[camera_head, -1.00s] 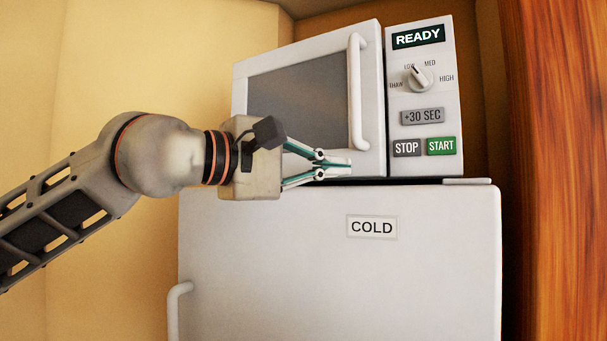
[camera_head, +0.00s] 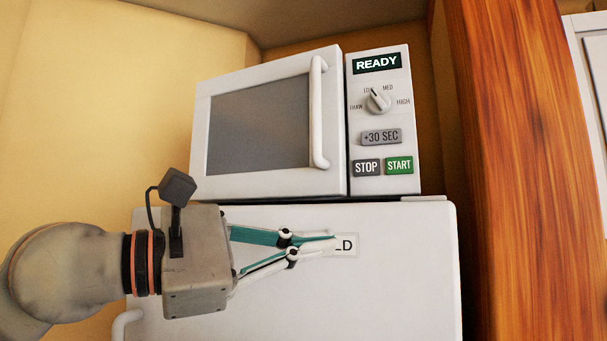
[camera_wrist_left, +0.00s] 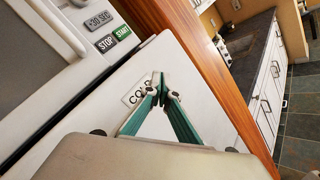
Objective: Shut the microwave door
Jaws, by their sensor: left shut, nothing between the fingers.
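The white microwave (camera_head: 381,130) stands on top of the white fridge. Its door (camera_head: 270,180), with a dark window and a white vertical handle (camera_head: 318,112), lies nearly flush beside the control panel; a thin dark gap shows between them. Whether it is fully latched I cannot tell. My left gripper (camera_head: 333,243) is shut and empty, below the microwave door and in front of the fridge's COLD label, which it partly covers. It also shows in the left wrist view (camera_wrist_left: 160,85), near that label. My right gripper is in neither view.
The fridge (camera_head: 400,280) has its handle (camera_head: 122,325) at lower left. A wooden panel (camera_head: 520,170) rises close on the right. A yellow wall (camera_head: 90,100) is on the left. A dark counter (camera_wrist_left: 250,45) and open floor show in the left wrist view.

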